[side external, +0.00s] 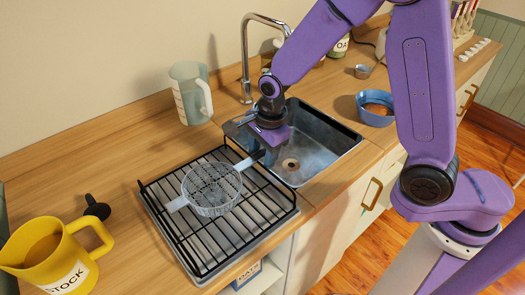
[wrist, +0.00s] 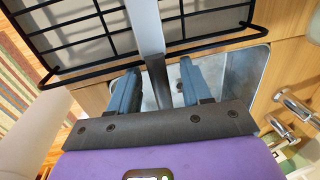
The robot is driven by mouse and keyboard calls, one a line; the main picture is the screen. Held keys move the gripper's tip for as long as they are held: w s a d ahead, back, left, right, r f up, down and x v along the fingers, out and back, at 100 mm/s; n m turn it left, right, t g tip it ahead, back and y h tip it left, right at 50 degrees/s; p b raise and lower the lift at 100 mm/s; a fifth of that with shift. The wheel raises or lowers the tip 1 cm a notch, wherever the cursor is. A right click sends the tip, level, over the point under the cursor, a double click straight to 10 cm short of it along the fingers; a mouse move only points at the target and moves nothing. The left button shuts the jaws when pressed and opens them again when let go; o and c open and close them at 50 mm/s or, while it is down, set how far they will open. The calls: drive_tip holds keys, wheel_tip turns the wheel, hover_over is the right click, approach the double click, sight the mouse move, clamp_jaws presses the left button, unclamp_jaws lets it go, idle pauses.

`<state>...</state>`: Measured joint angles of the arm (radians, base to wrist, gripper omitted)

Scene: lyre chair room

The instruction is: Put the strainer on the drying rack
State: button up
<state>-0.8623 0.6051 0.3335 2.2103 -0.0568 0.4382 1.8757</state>
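The strainer (side external: 212,188), a round mesh bowl with a pale rim and a front tab, is on the black wire drying rack (side external: 190,255) in the side view. The rack (wrist: 210,42) lies beyond the fingertips. The bowl is out of the wrist view.
The sink (side external: 325,140) with its tall faucet (side external: 246,60) is right of the rack. A clear jug (side external: 190,95) stands behind, a yellow pitcher (side external: 55,255) at left front. A blue bowl (side external: 375,108) sits right of the sink. Counter left of the rack is mostly free.

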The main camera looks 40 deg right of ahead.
drive_tip(key=shift+r, duration=0.1)
wheel_tip(320, 180, up, 12)
drive_tip(key=s, duration=0.2)
idle(0.4)
drive_tip(key=shift+d, duration=0.1)
drive_tip(key=s+d+f+n, duration=0.1)
drive_tip(key=s+d+n, duration=0.5)
drive_tip(key=s+n, duration=0.5)
drive_tip(key=s+d+f+n+g, duration=0.1)
drive_tip(key=s+d+f+n, duration=0.1)
drive_tip(key=s+d+n, duration=0.4)
drive_tip(key=s+n, duration=0.5)
drive_tip(key=n, duration=0.8)
drive_tip(key=shift+d+f+n+g, duration=0.2)
drive_tip(key=shift+d+n+g, duration=0.05)
drive_tip(key=shift+n+g, duration=0.05)
